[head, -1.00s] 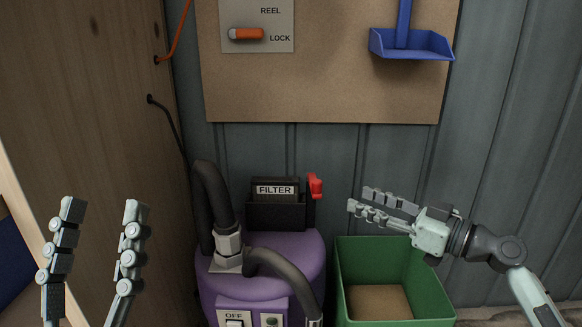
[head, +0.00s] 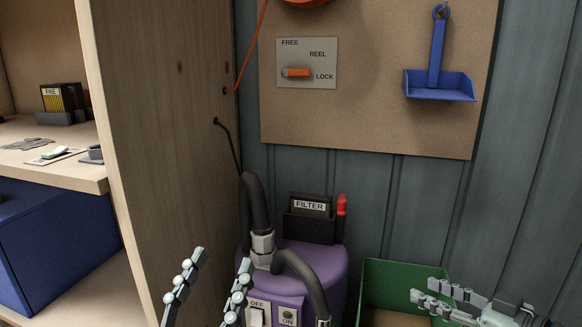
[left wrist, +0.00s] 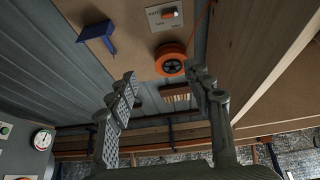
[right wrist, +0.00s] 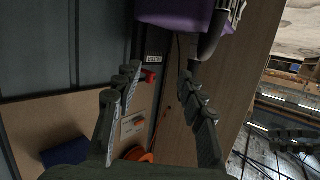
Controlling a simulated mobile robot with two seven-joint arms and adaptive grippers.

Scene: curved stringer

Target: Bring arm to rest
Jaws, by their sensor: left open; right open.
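My left gripper (head: 207,290) is at the bottom of the head view, left of the purple vacuum (head: 310,268). Its two fingers are apart with nothing between them. In the left wrist view the left fingers (left wrist: 168,95) are also spread and empty. My right gripper (head: 432,300) is at the lower right of the head view, in front of the green bin (head: 378,280). Its fingers are apart and empty, as the right wrist view also shows (right wrist: 160,100). The rest of both arms is mostly out of the head view.
A wooden side panel (head: 165,130) stands at the left, with a shelf (head: 50,165) and a blue box (head: 55,240) beyond it. A black hose (head: 255,205) rises from the vacuum.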

